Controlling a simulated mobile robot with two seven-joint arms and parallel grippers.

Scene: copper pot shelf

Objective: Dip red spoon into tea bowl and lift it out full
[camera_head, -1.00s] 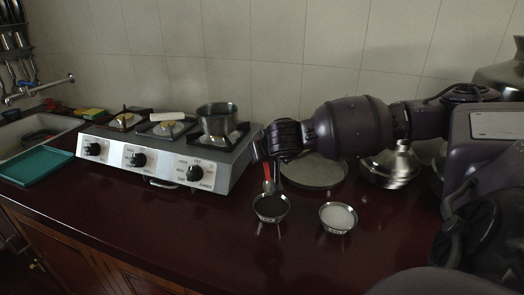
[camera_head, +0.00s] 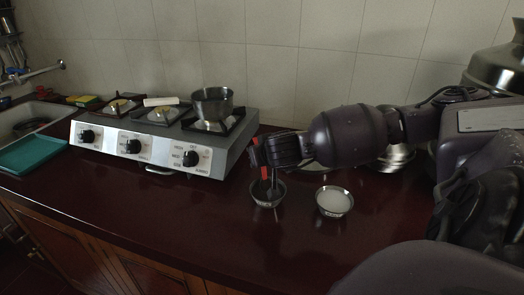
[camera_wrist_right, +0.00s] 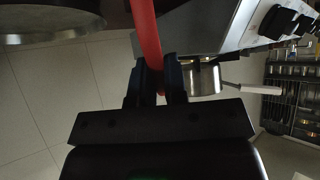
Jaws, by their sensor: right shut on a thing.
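My right gripper (camera_head: 263,160) is shut on the red spoon (camera_head: 264,172), just above the bowl with dark contents (camera_head: 267,203), which fits the tea bowl. The spoon points down, and its lower end appears to reach into that bowl's mouth. How deep it sits and whether its scoop holds anything cannot be told. In the right wrist view, the red handle (camera_wrist_right: 147,35) runs between the fingers (camera_wrist_right: 158,78); the scoop is out of view there. My left gripper is not in view.
A bowl of white powder (camera_head: 334,201) stands close to the right. A stove (camera_head: 165,145) with a steel pot (camera_head: 212,103) is to the left. A shiny metal vessel (camera_head: 396,158) is partly hidden behind my right arm. The front counter is clear.

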